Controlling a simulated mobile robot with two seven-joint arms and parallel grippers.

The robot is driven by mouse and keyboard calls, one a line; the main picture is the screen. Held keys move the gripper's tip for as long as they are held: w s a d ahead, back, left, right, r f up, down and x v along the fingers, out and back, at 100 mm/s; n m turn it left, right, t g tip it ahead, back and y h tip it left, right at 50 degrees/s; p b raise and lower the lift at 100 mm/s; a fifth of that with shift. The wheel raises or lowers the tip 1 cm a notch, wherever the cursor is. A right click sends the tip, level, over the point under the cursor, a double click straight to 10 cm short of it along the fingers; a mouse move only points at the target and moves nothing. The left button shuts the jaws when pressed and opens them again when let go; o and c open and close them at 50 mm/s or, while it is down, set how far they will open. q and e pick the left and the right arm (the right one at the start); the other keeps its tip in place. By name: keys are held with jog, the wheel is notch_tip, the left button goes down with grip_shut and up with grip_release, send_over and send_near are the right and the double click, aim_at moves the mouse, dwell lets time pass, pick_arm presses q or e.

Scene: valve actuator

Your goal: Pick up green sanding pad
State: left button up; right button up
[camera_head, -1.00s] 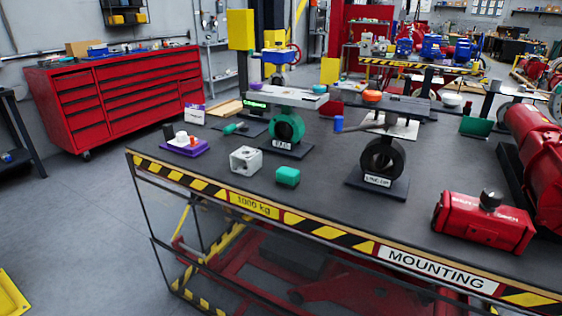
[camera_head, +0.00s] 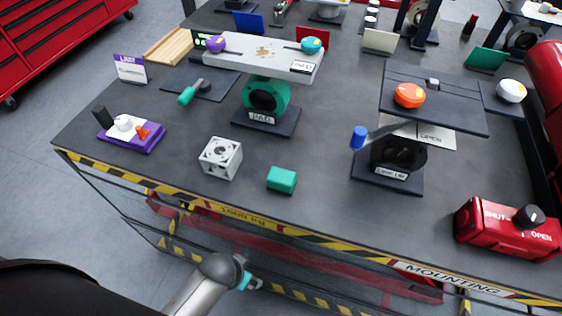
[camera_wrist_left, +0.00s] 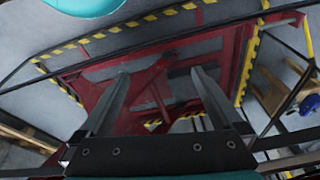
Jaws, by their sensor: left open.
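The green sanding pad (camera_head: 282,179) is a small block lying on the dark table near its front edge, right of a grey-white metal cube. My left arm comes in at the bottom left of the head view, in front of and below the table edge. Its gripper (camera_head: 250,282) shows only partly there, apart from the pad. In the left wrist view my left gripper (camera_wrist_left: 160,75) has its two fingers spread with nothing between them. That view shows the floor and the red lift frame, not the pad. My right gripper is not in view.
The metal cube (camera_head: 220,158) stands close left of the pad. A purple tray (camera_head: 150,143) with small parts is further left. A green valve (camera_head: 266,95) and a black valve (camera_head: 392,155) stand behind. A red actuator (camera_head: 500,228) is at right. The table's striped front edge (camera_head: 230,210) lies between gripper and pad.

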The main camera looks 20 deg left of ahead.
pick_arm(q)
jog(key=w+d+r+m+t+h+p, duration=0.2)
jog(key=r+p, duration=0.7)
jog(key=r, duration=2.1)
jog(key=w+d+r+m+g+h, duration=0.1)
jog(key=w+d+r+m, duration=0.1)
jog(key=w+d+m, duration=0.4)
jog(key=w+d+r+m+g+h, duration=0.1)
jog(key=w+d+r+m, duration=0.15)
jog(key=d+m, duration=0.7)
jog(key=r+m+g+y, duration=0.2)
jog(key=m+g+y, duration=0.15)
jog(key=m, duration=1.25)
send_over(281, 176)
jog(key=shift+t+y, duration=0.35)
jog(key=shift+t, duration=0.1)
jog(key=f, duration=0.9)
jog(key=shift+s+d+f, duration=0.2)
jog(key=shift+s+d, duration=0.1)
jog(key=shift+w+a+f, duration=0.15)
jog(key=shift+w+f, duration=0.05)
jog(key=shift+f, duration=1.25)
jog(key=shift+w+a+f, duration=0.1)
jog(key=shift+w+f, duration=0.05)
jog(key=shift+f, duration=1.3)
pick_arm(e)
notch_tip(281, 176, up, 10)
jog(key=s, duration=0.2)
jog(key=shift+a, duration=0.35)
